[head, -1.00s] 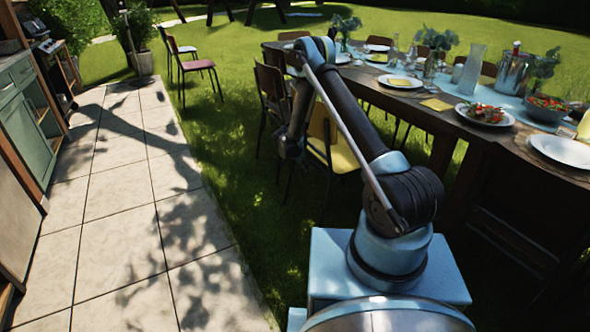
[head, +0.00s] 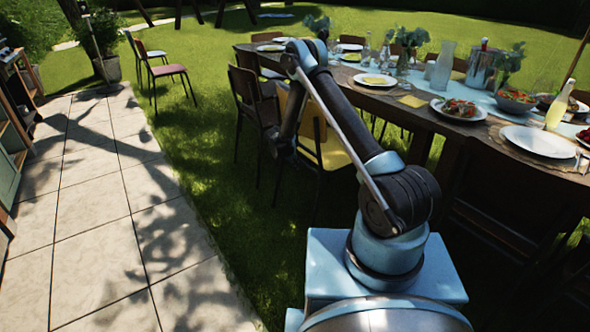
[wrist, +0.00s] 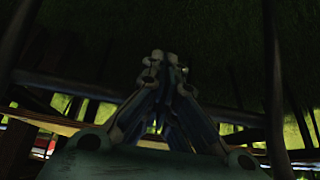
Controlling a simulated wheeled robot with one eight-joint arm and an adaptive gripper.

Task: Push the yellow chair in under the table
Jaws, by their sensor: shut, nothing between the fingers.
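The yellow chair (head: 334,152) stands upright on the grass at the near left side of the long dark table (head: 395,105). Its seat faces the table, and my arm covers part of its back and seat. My gripper (head: 279,150) is low beside the chair's back, on the side away from the table. I cannot tell whether it touches the chair. In the dark wrist view the fingers of my gripper (wrist: 166,62) are together and empty, with grass and thin dark legs around them.
Dark chairs (head: 250,95) stand just beyond the yellow one along the same side. Another dark chair (head: 505,205) is at the near right. A red-seated chair (head: 167,70) stands apart on the lawn. Paving (head: 110,220) on the left is clear. Plates and glassware cover the table.

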